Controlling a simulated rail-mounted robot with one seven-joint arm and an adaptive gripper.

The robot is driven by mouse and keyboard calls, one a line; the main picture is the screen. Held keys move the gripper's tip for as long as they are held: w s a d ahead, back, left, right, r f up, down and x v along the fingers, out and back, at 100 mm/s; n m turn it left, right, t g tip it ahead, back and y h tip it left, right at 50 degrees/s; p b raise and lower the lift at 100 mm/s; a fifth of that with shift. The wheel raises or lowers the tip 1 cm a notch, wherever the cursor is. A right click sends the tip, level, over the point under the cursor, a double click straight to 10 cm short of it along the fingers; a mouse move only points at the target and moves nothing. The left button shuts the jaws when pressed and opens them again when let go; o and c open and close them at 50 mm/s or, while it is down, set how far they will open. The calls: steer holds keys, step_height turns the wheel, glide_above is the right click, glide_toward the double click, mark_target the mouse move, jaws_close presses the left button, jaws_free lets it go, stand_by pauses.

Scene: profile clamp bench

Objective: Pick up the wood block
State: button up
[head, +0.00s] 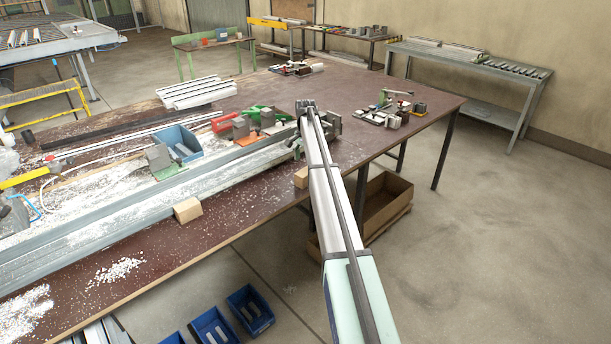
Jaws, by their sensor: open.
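A light wood block (188,210) sits near the front edge of the brown bench (225,222), against the front side of the long grey metal profile. A second small wood block (300,178) lies farther right along the bench, beside my arm and partly hidden by it. My gripper (306,106) is at the far end of my outstretched arm, above the bench and beyond both blocks. It is small in the view; its jaws are open and no wood block shows in them.
The long metal profile (95,232) runs along the bench. A blue bin (174,150), a red bin (224,122) and grey clamp parts stand behind it. White chips litter the left side. A wooden crate (388,206) and blue bins (250,310) are on the floor.

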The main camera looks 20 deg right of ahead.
mark_target(306, 171)
steer(key=shift+f+p, duration=1.5)
steer(key=shift+f, duration=1.85)
steer(key=shift+s, duration=0.1)
steer(key=c, duration=1.4)
